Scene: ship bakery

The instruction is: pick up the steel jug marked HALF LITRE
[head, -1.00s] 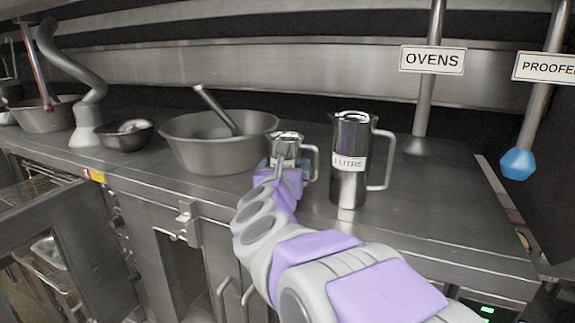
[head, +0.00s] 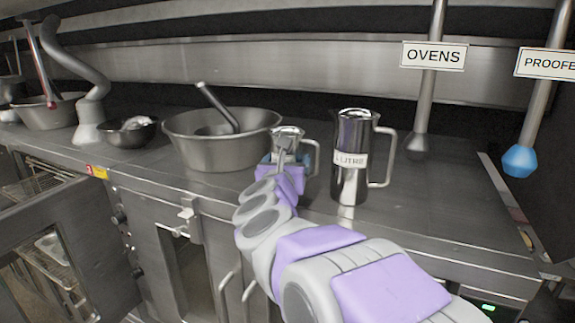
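A small steel jug (head: 288,131) stands on the steel counter, its handle to the right. My arm and gripper hide most of its front, so no marking on it can be read. My gripper (head: 284,152) is at the jug, in front of its body, with its fingers overlapping it in the picture. Whether the fingers are open or shut on the jug cannot be told. A taller steel jug (head: 351,185) with a label reading 1 LITRE stands upright just to the right, its handle also to the right.
A large steel bowl (head: 215,153) with a tool in it stands close to the left of the small jug. A smaller dark bowl (head: 128,136) is farther left. Poles with an OVENS sign (head: 433,55) and a blue knob (head: 520,161) rise at right. Counter (head: 440,205) right of the tall jug is clear.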

